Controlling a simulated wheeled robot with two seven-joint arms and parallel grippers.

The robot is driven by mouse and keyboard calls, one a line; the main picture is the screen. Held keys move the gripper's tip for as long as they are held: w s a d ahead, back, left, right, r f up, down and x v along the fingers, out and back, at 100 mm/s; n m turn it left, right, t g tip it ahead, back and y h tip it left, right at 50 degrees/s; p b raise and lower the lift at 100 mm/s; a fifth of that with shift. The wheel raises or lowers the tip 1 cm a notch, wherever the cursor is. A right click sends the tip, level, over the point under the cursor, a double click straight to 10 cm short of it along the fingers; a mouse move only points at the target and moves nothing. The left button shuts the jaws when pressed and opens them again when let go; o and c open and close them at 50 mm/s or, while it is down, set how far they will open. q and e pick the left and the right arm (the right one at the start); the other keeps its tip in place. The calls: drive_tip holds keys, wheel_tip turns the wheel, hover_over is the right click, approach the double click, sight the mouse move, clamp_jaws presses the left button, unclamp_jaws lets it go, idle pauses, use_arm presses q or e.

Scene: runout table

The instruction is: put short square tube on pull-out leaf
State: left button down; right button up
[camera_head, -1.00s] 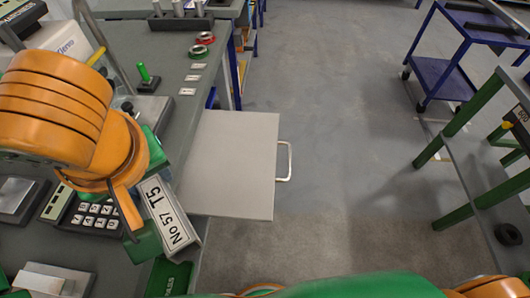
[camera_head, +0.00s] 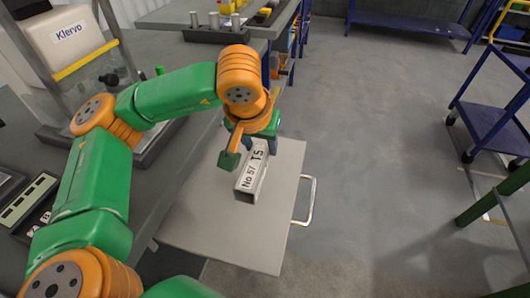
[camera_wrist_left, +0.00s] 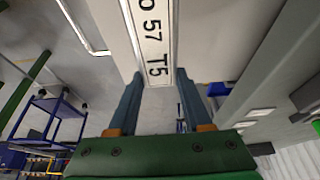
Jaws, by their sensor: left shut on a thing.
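The short square tube (camera_head: 252,176) is grey metal with a white label reading "No 57 T5". My left gripper (camera_head: 247,152) is shut on it and holds it over the pull-out leaf (camera_head: 213,222), a flat light grey board with a wire handle at its right. In the left wrist view the tube (camera_wrist_left: 150,35) lies between the two fingers of the left gripper (camera_wrist_left: 155,90). I cannot tell whether the tube touches the leaf. My right gripper is not in view.
The grey workbench (camera_head: 160,195) runs along the left, with a keypad device (camera_head: 28,200) on it. A blue cart (camera_head: 495,125) stands at the right. The floor (camera_head: 375,170) between is clear, and the leaf around the tube is bare.

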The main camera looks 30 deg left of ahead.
sight(261, 154)
use_arm(q)
drive_tip(key=x, duration=0.4)
drive_tip(key=shift+a+f, duration=0.15)
drive_tip(key=shift+f, duration=0.45)
drive_tip(key=shift+f+b, duration=0.2)
drive_tip(key=shift+b, duration=0.1)
drive_tip(key=shift+c, duration=1.7)
unclamp_jaws()
drive_tip(key=shift+r, duration=0.1)
drive_tip(key=shift+r+p, duration=0.35)
drive_tip(key=shift+p, duration=0.1)
drive_tip(key=v, duration=1.1)
drive_tip(key=shift+s+r, duration=0.25)
drive_tip(key=shift+s, duration=0.05)
